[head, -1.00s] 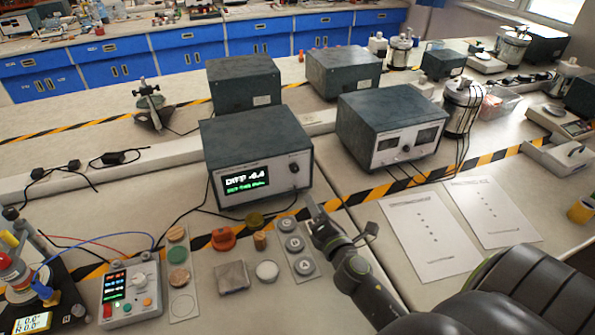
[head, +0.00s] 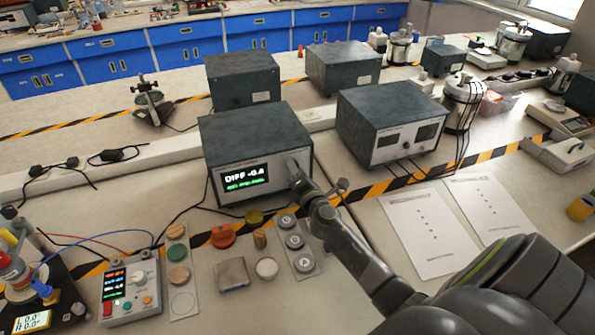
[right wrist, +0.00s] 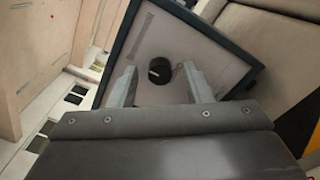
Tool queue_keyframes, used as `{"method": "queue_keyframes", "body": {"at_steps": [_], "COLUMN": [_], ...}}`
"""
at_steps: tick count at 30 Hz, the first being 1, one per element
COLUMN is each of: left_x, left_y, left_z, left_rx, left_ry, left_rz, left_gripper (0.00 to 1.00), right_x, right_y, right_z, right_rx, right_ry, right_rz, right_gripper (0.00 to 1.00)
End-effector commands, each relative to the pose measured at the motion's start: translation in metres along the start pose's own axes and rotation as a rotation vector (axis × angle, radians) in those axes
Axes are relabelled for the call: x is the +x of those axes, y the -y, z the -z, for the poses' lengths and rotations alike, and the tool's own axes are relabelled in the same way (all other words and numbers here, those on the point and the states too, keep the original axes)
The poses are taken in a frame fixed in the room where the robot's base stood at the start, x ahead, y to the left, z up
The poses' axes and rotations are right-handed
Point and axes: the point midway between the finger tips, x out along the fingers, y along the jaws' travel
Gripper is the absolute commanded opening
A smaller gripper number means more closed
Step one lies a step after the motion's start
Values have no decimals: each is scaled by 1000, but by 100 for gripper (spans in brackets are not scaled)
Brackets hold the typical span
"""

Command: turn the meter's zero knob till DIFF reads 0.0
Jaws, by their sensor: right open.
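The meter (head: 256,150) is a dark box with a pale front panel. Its lit display (head: 243,178) shows DIFF with a small negative value that looks like -0.8, with a blurred green line below. My right gripper (head: 293,165) is at the right part of the panel and covers the knob in the head view. In the right wrist view the black zero knob (right wrist: 159,71) with a pale mark sits on the panel between the two fingers of my right gripper (right wrist: 158,82). The fingers are open and apart from the knob. My left gripper is not in view.
A second dark instrument (head: 390,125) stands to the right. In front of the meter are an orange knob-like piece (head: 222,236), a metal block (head: 232,274) and a plate of round buttons (head: 296,242). A small control box (head: 130,290) stands at the left. Papers (head: 430,232) lie at the right.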

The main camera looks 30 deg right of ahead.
Motion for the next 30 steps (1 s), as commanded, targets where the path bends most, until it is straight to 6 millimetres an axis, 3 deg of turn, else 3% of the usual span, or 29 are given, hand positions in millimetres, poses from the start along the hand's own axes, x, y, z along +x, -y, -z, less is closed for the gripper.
{"method": "queue_keyframes", "body": {"at_steps": [5,15,23,30], "left_x": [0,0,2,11], "left_y": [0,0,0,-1], "left_z": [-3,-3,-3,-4], "left_rx": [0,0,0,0], "left_ry": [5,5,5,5], "left_rz": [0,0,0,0], "left_gripper": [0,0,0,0], "right_x": [0,0,-1,-1], "right_y": [0,0,1,2], "right_z": [0,0,0,1], "right_rx": [0,0,30,157], "right_ry": [0,0,0,1], "right_rz": [0,1,1,1], "right_gripper": [42,0,0,0]}}
